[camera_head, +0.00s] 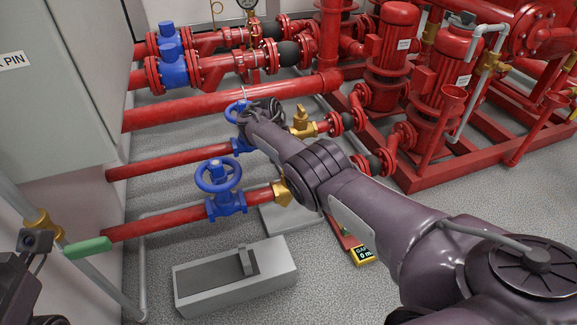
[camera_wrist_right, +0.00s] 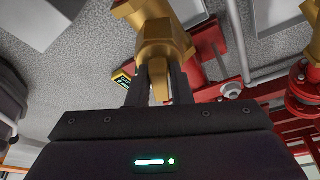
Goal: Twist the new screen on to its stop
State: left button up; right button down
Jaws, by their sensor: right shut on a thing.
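A brass fitting (camera_wrist_right: 162,32) fills the top middle of the right wrist view. A narrow brass piece (camera_wrist_right: 158,88) extends from it between the fingers. My right gripper (camera_wrist_right: 159,70) is shut on this brass piece. I cannot tell whether it is the new screen, or whether it sits against a stop. In the head view, a brass fitting (camera_head: 284,192) joins the near red pipe. Another with an upright tab (camera_head: 302,124) is on the pipe behind. My right arm hides its own fingertips there. Dark parts of my left arm show at lower left, without visible fingers.
Blue handwheel valves (camera_head: 219,178) stand beside my right wrist. A grey tray (camera_head: 184,293) holding a grey part lies on the floor. A yellow gauge (camera_head: 364,255) lies beneath my arm. A green lever (camera_head: 88,248) projects at left. Red pumps (camera_head: 398,48) block the back right.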

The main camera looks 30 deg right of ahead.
jog(key=c, duration=1.2)
grip_release()
jog(key=shift+c, duration=0.2)
jog(key=shift+r, duration=0.1)
jog(key=p+v, duration=0.3)
jog(key=v, duration=0.4)
jog(key=shift+p, duration=0.4)
jog(key=shift+w+a+r, duration=0.1)
jog(key=shift+r, duration=0.2)
